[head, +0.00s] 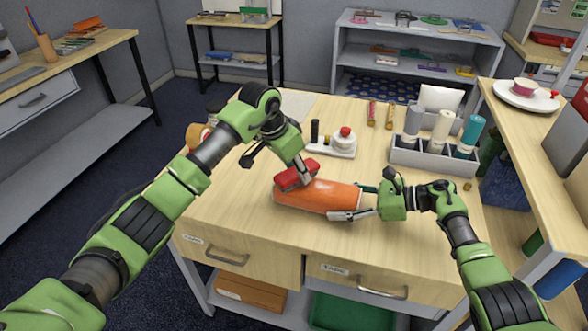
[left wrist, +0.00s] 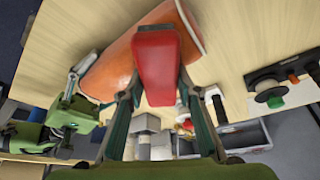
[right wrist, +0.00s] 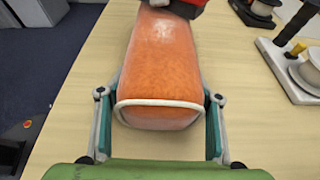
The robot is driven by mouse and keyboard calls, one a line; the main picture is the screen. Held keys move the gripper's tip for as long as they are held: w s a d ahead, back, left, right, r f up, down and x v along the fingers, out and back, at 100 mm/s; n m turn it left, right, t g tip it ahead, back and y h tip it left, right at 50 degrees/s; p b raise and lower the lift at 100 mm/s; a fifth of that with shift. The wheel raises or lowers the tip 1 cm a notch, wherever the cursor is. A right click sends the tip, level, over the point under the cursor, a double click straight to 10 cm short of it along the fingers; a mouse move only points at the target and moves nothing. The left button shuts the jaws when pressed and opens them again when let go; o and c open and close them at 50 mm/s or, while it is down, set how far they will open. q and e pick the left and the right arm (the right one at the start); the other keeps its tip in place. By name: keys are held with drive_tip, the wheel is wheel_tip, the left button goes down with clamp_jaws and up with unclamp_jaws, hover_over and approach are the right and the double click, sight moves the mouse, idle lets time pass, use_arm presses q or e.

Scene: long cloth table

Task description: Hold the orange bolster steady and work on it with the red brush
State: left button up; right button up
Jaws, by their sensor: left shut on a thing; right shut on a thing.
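The orange bolster (head: 325,195) lies on its side on the wooden table, with pale piping at its end. My right gripper (head: 362,201) is shut on its right end; in the right wrist view the fingers sit on both sides of the bolster (right wrist: 162,75). My left gripper (head: 303,172) is shut on the red brush (head: 296,176), above the left part of the bolster. In the left wrist view the red brush (left wrist: 157,65) overlaps the bolster (left wrist: 112,62). The brush's underside is hidden, so I cannot tell whether it touches.
A grey divided bin (head: 432,158) with several rolls stands at the back right of the table (head: 240,215). A white tray (head: 343,152) with a red-topped spool and black piece is behind the bolster. The table's front left is clear.

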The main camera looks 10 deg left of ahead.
sight(336, 185)
use_arm(q)
drive_tip(key=shift+s+d, duration=0.25)
drive_tip(key=shift+d, duration=1.3)
drive_tip(key=shift+s+d, duration=0.25)
drive_tip(key=shift+d, duration=1.3)
drive_tip(key=shift+s+d, duration=0.25)
drive_tip(key=shift+d, duration=1.3)
wheel_tip(336, 185, up, 2)
drive_tip(key=shift+d, duration=0.15)
wheel_tip(336, 185, up, 6)
use_arm(e)
drive_tip(key=o, duration=1.3)
drive_tip(key=shift+d, duration=0.1)
drive_tip(key=v, duration=1.2)
drive_tip(key=shift+f, duration=0.1)
